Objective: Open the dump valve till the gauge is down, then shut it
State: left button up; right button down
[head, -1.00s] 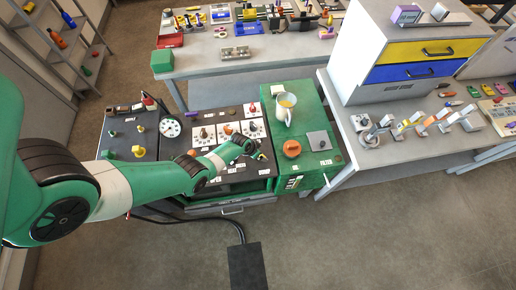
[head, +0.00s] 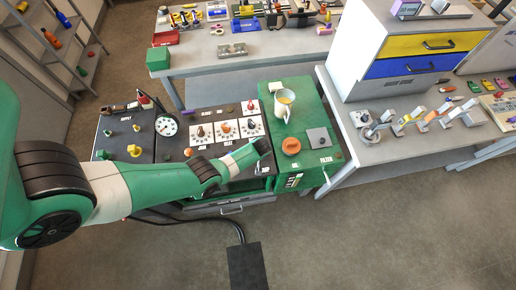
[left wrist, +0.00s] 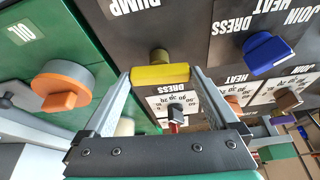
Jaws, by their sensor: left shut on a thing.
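My left gripper (left wrist: 160,78) is shut on the yellow dump valve handle (left wrist: 160,73), with a finger at each end of it. The handle lies crosswise in the left wrist view, beneath the DUMP label (left wrist: 135,8) on the dark panel. In the head view my left wrist covers the handle, at the right end of the panel. The round white pressure gauge (head: 166,126) stands at the left of the panel; its needle is too small to read. My right gripper is not in view.
An orange cap (head: 291,146) and a cup (head: 284,105) sit on the green unit to the right. A blue knob (left wrist: 267,53) and several dials are near the gripper. A black pedal (head: 247,266) lies on the floor.

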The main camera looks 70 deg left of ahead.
pick_arm(q)
jog(key=shift+n, duration=0.6)
jog(key=shift+g, duration=0.3)
jog(key=o, duration=1)
jog(key=p+v, duration=1.1)
jog(key=p, duration=0.1)
jog(key=shift+d+r, duration=0.2)
